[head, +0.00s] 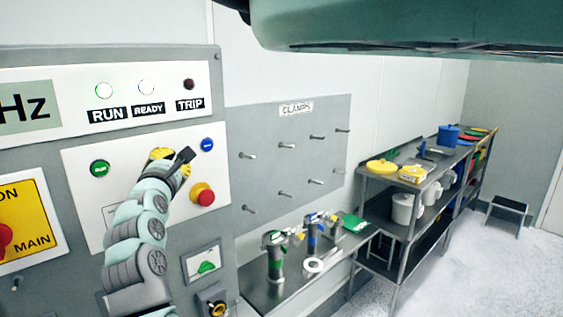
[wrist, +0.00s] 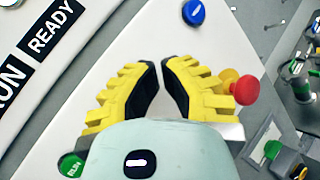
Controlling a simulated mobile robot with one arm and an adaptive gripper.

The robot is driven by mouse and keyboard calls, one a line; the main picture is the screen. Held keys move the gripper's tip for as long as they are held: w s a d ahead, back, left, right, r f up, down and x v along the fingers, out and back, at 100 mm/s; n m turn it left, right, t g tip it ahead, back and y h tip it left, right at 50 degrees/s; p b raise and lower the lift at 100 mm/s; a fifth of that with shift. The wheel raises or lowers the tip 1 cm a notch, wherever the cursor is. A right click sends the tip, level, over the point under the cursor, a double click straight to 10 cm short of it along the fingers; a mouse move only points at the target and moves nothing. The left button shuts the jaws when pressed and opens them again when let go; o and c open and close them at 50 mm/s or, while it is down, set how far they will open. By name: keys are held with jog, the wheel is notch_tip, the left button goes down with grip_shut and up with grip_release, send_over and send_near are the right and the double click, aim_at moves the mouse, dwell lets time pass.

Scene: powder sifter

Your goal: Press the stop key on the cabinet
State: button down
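The cabinet (head: 75,152) stands at the left in the head view, with a white key panel. A green key (head: 100,168) is at the panel's left and also shows in the wrist view (wrist: 71,165). A blue key (head: 207,145) is at its upper right, also in the wrist view (wrist: 193,12). A red mushroom button (head: 203,194) on a yellow collar sits below the blue one. No key reads clearly as stop; my gripper and arm hide part of the panel. My gripper (wrist: 159,62) has its fingertips together, holding nothing, in front of the panel between the green and blue keys.
RUN, READY and TRIP lamps (head: 147,88) sit above the panel. A yellow MAIN switch plate (head: 25,222) is at the left. Right of the cabinet are a peg board (head: 300,150) and a bench with clamps (head: 274,258).

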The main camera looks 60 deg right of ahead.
jog(key=c, duration=1.6)
grip_release()
grip_shut()
jog(key=shift+w, duration=0.1)
jog(key=shift+w+d+b, duration=0.1)
jog(key=shift+w+b, duration=0.2)
jog(key=shift+w, duration=0.05)
jog(key=shift+w, duration=0.4)
jog(key=shift+s, duration=0.9)
